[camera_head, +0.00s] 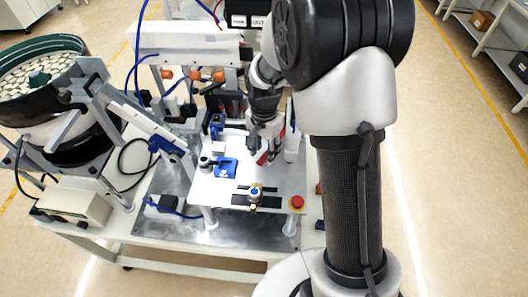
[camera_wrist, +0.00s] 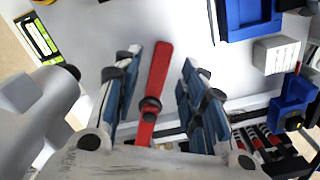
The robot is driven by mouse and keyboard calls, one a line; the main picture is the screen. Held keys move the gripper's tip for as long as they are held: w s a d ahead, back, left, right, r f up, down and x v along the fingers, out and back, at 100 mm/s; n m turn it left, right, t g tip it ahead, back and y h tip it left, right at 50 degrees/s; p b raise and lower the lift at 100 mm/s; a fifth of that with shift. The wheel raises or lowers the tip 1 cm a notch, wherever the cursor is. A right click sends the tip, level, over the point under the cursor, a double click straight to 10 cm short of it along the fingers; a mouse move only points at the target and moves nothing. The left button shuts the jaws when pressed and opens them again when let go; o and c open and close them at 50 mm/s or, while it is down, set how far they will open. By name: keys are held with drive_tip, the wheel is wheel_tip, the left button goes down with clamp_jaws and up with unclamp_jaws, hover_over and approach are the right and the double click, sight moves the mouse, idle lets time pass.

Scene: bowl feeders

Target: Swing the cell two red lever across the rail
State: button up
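A red lever (camera_wrist: 160,70) with a dark round pivot shows in the wrist view, lying between my two fingers along their length. Its red also shows in the head view (camera_head: 263,159) at the right part of the white plate, partly hidden by my gripper. My gripper (camera_wrist: 160,62) is open, with one finger on each side of the lever and a visible gap to both. In the head view my gripper (camera_head: 258,150) is low over the plate. I see no label for cell two, and I cannot pick out the rail with certainty.
The white plate (camera_head: 225,193) carries a blue block (camera_head: 226,167), a brass-and-blue fitting (camera_head: 255,192) and a red button (camera_head: 297,202). A bowl feeder (camera_head: 45,68) with a chute stands left. In the wrist view, a blue part (camera_wrist: 250,18) and white block (camera_wrist: 276,54) are at upper right.

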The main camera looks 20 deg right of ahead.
wheel_tip(320, 180, up, 10)
drive_tip(key=shift+r, duration=0.2)
drive_tip(key=shift+c, duration=0.2)
